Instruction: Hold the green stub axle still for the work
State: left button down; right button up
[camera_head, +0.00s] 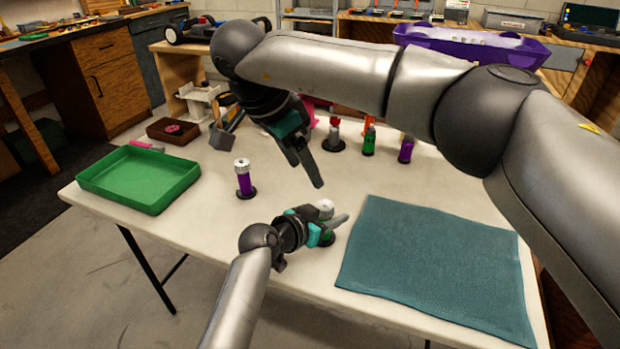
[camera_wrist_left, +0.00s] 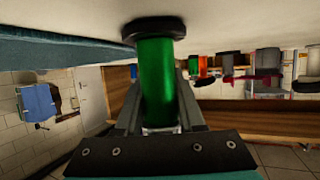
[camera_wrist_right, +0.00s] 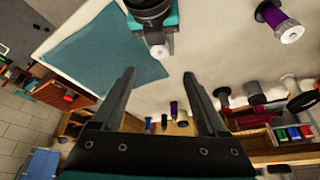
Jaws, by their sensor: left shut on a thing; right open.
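The green stub axle (camera_head: 327,239) stands in its black round base on the white table, mostly hidden in the head view by my left gripper (camera_head: 328,224). In the left wrist view the green stub axle (camera_wrist_left: 156,85) is between the fingers, which are shut on it, with its black base (camera_wrist_left: 152,29) at the table. My right gripper (camera_head: 310,170) hangs above the table behind the left one, open and empty. In the right wrist view its two fingers (camera_wrist_right: 159,78) are well apart, with my left gripper (camera_wrist_right: 155,35) beyond them.
A purple axle (camera_head: 244,181) stands left of my grippers. A second green one (camera_head: 369,143) and another purple one (camera_head: 406,150) stand at the back. A teal mat (camera_head: 435,265) lies right, a green tray (camera_head: 138,180) left. The table's front left is bare.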

aim_at(324, 207)
jog(key=shift+a+r, duration=0.1)
jog(key=shift+r, duration=0.25)
jog(key=shift+s, duration=0.1)
jog(key=d+f+n, duration=0.1)
jog(key=f+n, duration=0.1)
jog(key=f, duration=0.1)
jog(key=w+d+f+n+y, duration=0.1)
jog(key=f+n, duration=0.1)
jog(key=f, duration=0.2)
jog(key=w+d+f+n+t+y, duration=0.1)
jog(key=d+f+n, duration=0.1)
jog(key=f, duration=0.2)
jog(key=shift+w+f, duration=0.1)
jog(key=shift+f, duration=0.05)
dwell(0.5)
grip_shut()
dwell(0.6)
